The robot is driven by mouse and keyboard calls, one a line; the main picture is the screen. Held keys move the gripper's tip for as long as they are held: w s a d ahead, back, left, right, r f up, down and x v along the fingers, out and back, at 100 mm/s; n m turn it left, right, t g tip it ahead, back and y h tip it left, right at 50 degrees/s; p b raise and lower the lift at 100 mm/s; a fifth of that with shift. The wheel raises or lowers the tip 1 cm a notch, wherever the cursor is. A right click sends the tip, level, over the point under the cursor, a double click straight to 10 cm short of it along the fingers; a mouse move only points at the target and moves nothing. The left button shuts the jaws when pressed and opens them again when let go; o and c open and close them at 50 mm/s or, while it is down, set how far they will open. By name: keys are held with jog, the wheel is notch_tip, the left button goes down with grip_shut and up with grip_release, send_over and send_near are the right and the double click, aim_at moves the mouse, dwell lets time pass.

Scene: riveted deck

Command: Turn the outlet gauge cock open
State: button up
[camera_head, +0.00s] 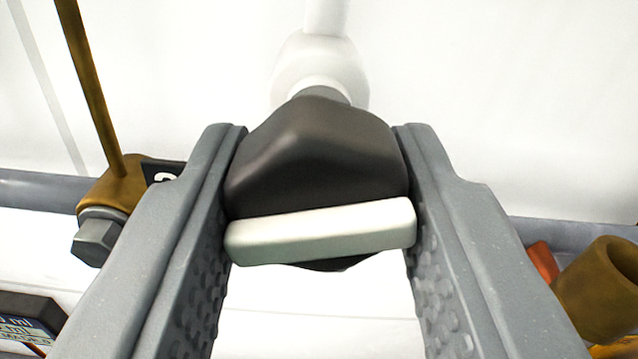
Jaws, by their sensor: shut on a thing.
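A dark grey-brown knob (315,150) with a pale bar (322,232) across its face sits in the middle of the view, in front of a white round fitting (320,70). I take it to be the gauge cock's handle, though no label on it shows. The pale bar lies nearly level, its right end slightly higher. My gripper (320,205) is shut on the knob, one grey finger on each side and touching it. The knob's sides behind the fingers are hidden.
At left, a brass rod (90,85) rises from a brass fitting with a grey hex bolt (97,238). At bottom left is a dark labelled box (30,318). At right are a brass tube (605,285) and an orange-red part (543,262). A grey pipe (38,192) runs behind.

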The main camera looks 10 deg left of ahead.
jog(key=n, duration=0.4)
jog(key=shift+d+f+n, duration=0.1)
jog(key=shift+d+n, duration=0.05)
jog(key=shift+n, duration=0.15)
jog(key=n+b, duration=0.1)
jog(key=n, duration=0.1)
jog(key=shift+n, duration=0.4)
jog(key=n+b, duration=0.2)
jog(key=n, duration=0.2)
jog(key=shift+n+b, duration=0.5)
jog(key=shift+n, duration=0.9)
jog(key=o, duration=1)
jog(key=shift+a, duration=0.2)
jog(key=shift+d, duration=0.1)
